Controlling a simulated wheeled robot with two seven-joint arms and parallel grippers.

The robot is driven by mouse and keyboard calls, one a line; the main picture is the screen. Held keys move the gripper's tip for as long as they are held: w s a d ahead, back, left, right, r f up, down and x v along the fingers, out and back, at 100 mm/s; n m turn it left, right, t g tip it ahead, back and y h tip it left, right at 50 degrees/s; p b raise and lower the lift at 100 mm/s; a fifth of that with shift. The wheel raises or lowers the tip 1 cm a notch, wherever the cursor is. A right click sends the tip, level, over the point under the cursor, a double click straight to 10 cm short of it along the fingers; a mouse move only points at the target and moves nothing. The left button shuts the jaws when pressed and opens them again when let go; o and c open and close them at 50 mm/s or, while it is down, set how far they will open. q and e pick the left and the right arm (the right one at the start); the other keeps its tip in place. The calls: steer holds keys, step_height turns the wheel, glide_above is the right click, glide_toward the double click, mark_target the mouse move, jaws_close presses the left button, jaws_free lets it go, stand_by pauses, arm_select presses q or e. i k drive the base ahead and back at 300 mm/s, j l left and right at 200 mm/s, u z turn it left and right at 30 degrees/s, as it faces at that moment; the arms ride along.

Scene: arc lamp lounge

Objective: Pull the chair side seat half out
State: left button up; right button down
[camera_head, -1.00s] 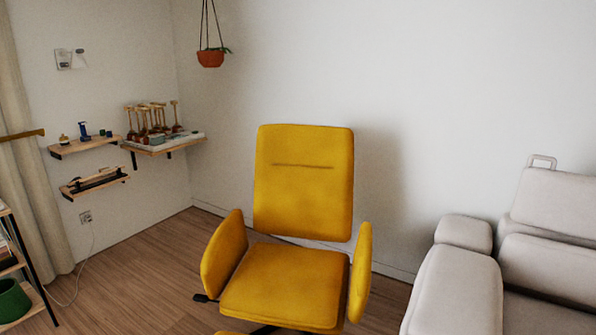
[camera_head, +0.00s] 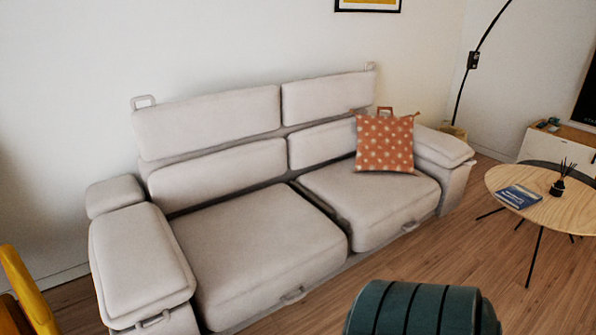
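A light grey two-seat sofa stands against the wall. The two seat fronts look roughly in line with the sofa's base. The yellow chair shows only in part at the left edge. Neither of my grippers is in the picture.
A dark green ribbed rounded object (camera_head: 420,308) stands in front of the sofa at the bottom. An orange patterned cushion (camera_head: 384,143) rests on the right seat. A round wooden table (camera_head: 550,205) stands at the right.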

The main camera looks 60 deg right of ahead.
mark_target(247, 255)
steer(key=z, duration=1.8)
